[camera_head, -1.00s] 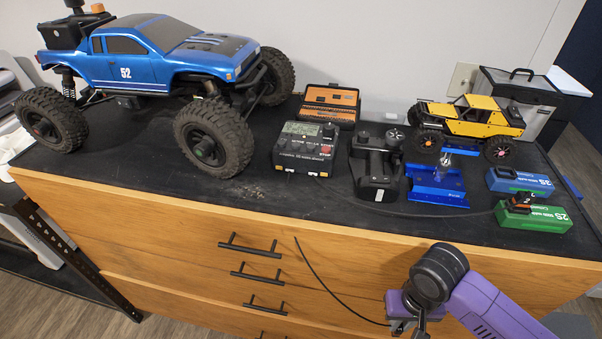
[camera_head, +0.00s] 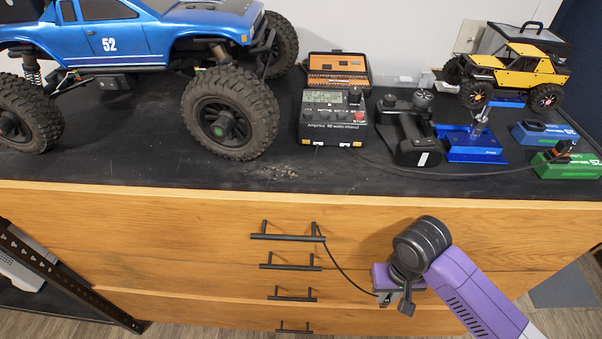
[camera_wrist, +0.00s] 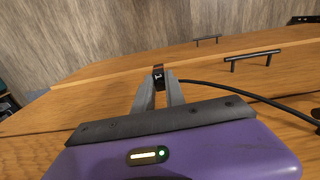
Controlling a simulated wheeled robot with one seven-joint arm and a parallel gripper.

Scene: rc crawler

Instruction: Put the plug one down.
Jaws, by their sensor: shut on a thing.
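In the wrist view, a small black plug (camera_wrist: 158,74) is between the fingertips of my gripper (camera_wrist: 159,88), which is shut on it. A black cable (camera_wrist: 240,95) runs from the plug to the right. In the head view, my gripper (camera_head: 384,298) is in front of the wooden drawers, below the worktop's front edge. The cable also shows there (camera_head: 343,272), hanging across the drawer front to the gripper. The held plug is too small to make out in the head view.
The dark worktop (camera_head: 120,165) holds a charger (camera_head: 331,118), a blue truck (camera_head: 150,40), a black transmitter (camera_head: 415,140), a blue stand (camera_head: 470,148), a yellow crawler (camera_head: 515,75), and blue (camera_head: 543,132) and green (camera_head: 565,168) batteries. The front left is bare. Drawer handles (camera_head: 288,234) stick out.

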